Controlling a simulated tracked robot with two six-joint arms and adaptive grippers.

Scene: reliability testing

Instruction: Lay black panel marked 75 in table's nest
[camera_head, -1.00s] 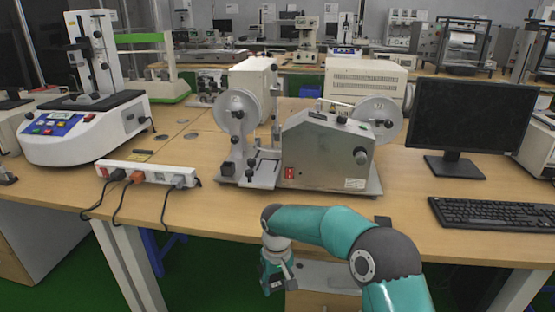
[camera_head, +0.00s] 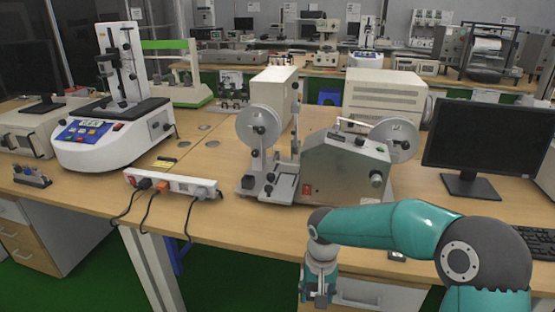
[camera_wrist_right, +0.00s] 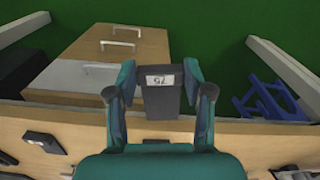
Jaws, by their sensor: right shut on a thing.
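The black panel (camera_wrist_right: 160,101) with a white label is held in my right gripper (camera_wrist_right: 160,82), between its two fingers. The label's mark is upside down in the right wrist view and looks like 75. The panel hangs past the table's front edge, over the green floor and a drawer cabinet. In the head view my right gripper (camera_head: 319,290) points down in front of the wooden table (camera_head: 225,228). The panel is hard to make out there. I cannot pick out a nest on the table for certain. My left gripper is not in view.
A grey machine with reels (camera_head: 340,165) stands behind my right arm. A power strip (camera_head: 172,184) with hanging cables lies near the front edge. A monitor (camera_head: 487,145) and keyboard (camera_head: 535,243) are at right.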

